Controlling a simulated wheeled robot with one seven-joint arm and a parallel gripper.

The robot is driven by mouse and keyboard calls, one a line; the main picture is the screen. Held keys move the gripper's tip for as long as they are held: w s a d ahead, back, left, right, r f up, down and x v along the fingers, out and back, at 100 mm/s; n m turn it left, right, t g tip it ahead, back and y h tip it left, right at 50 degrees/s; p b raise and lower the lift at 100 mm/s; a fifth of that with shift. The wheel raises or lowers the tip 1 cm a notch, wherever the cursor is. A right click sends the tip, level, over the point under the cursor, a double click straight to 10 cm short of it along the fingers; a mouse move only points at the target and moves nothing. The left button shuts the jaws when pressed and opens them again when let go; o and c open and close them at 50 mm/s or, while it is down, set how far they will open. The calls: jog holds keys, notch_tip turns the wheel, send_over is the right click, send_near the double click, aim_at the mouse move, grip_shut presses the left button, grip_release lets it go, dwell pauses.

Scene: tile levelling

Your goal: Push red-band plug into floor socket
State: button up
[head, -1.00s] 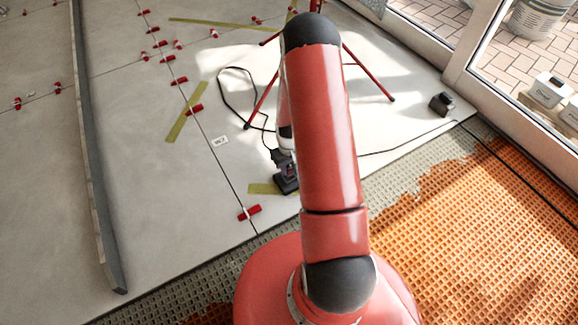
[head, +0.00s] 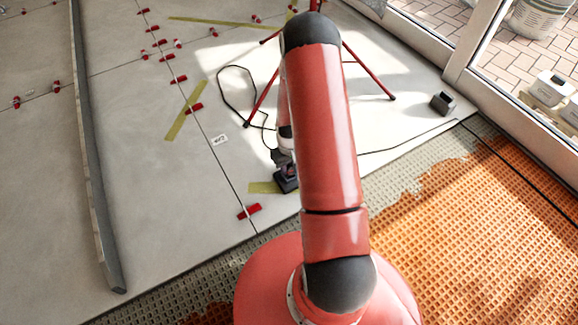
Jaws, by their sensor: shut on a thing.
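The floor socket (head: 286,182) is a small dark box on the grey tiles, just left of my arm, and its right side is partly hidden behind the arm. My gripper (head: 283,158) is low over it, partly covered by my own arm. It is shut on a small dark plug (head: 289,169) that sits at the top of the socket. A red band on the plug cannot be made out. I cannot tell how deep the plug sits.
A black cable (head: 222,90) loops over the tiles by the red tripod legs (head: 262,98). Another dark box (head: 442,103) stands near the glass door. Red levelling wedges (head: 249,211) line the joints. A long grey straightedge (head: 93,180) lies left. Orange matting (head: 480,220) is at right.

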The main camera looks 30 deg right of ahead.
jog(key=shift+f+b, duration=0.6)
jog(key=shift+f, duration=0.35)
dwell(1.6)
jog(key=o, duration=1.1)
jog(key=shift+c, duration=0.2)
notch_tip(320, 180, up, 8)
jog(key=shift+f+p, duration=0.1)
jog(key=shift+p, duration=0.8)
